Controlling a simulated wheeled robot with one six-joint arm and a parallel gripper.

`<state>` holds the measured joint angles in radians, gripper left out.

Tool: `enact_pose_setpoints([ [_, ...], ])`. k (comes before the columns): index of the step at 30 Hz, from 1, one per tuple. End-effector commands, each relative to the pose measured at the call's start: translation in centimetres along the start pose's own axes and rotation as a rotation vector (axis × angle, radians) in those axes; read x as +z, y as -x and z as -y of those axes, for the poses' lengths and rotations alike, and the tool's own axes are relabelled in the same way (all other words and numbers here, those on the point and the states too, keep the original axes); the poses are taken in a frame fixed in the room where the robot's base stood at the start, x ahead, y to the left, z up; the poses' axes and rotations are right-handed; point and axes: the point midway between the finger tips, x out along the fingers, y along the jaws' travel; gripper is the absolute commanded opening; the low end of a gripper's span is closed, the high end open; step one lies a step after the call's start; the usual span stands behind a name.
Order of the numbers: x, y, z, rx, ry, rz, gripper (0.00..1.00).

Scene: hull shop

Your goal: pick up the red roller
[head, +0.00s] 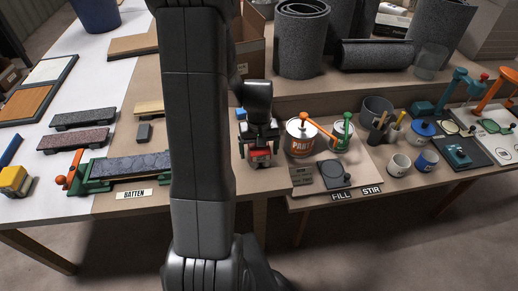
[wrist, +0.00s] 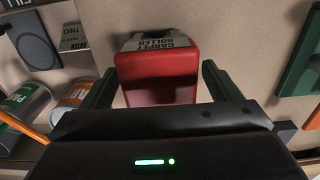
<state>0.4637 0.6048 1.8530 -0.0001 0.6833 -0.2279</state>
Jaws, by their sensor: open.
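The red roller (wrist: 158,78) is a red block-like body with a pale label on top reading "CARPET ROLLER". In the wrist view it lies between the two dark fingers of my gripper (wrist: 159,72), with a gap on each side. In the head view my gripper (head: 260,138) points down over the roller (head: 260,156) near the middle of the bench. The jaws are open, one finger on either side of it. The lower part of the roller in the wrist view is hidden by the gripper body.
Paint tins (head: 301,140) and an orange-handled tool stand just right of my gripper. A small scale (head: 334,173) sits at front right. A green batten fixture (head: 128,170) is at left. Grey rolls (head: 301,40) stand on the raised shelf behind.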

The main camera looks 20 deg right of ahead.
Motion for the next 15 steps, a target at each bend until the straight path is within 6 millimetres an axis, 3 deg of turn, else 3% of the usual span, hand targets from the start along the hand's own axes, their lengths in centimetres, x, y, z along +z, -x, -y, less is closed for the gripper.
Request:
enact_pose_setpoints([
  [1, 0.00, 0.01, 0.00, 0.000, 0.000, 0.000, 0.84],
  [11, 0.00, 0.03, 0.00, 0.000, 0.000, 0.000, 0.19],
  [15, -0.04, 0.09, -0.01, 0.000, 0.000, -0.001, 0.17],
])
